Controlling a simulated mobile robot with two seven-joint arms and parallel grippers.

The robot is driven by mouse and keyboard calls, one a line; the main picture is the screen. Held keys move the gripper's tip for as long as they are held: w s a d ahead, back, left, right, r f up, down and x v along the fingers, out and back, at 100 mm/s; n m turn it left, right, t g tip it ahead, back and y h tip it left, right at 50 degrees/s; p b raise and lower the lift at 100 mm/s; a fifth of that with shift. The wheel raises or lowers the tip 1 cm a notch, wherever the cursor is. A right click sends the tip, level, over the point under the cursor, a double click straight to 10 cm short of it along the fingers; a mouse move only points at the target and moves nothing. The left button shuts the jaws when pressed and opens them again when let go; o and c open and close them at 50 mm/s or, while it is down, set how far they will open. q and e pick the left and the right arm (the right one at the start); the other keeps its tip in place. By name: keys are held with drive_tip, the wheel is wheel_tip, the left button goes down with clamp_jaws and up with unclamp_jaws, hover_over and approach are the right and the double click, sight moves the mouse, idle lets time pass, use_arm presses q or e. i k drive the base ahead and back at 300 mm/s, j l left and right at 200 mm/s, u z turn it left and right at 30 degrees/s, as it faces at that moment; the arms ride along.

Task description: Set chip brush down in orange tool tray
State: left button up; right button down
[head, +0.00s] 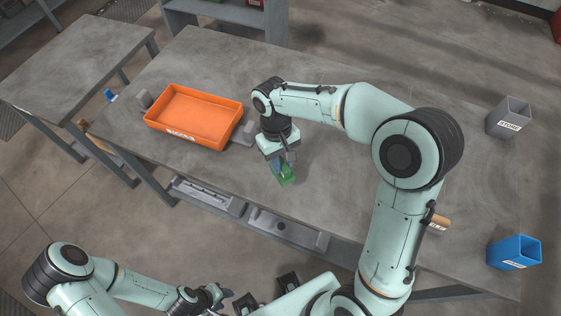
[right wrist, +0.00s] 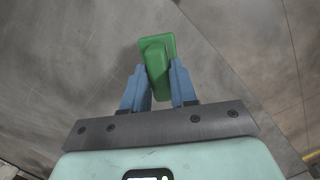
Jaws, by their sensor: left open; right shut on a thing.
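The orange tool tray (head: 221,135) sits on the grey table at left of centre in the head view, and it looks empty. My right gripper (head: 281,164) is shut on a green piece, taken as the chip brush (head: 285,176), to the right of the tray and near the table's front edge. In the right wrist view the green brush (right wrist: 156,62) is between the blue fingers of my right gripper (right wrist: 158,88), with its wider green part beyond the fingertips. My left gripper (head: 220,294) is open and empty at the bottom, away from the table.
A grey bin (head: 508,118) and a blue bin (head: 514,252) stand at the right, with a tan object (head: 440,222) nearer my arm.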

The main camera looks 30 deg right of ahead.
sight(206, 122)
drive_tip(key=i+j, duration=0.75)
drive_tip(key=i, duration=0.1)
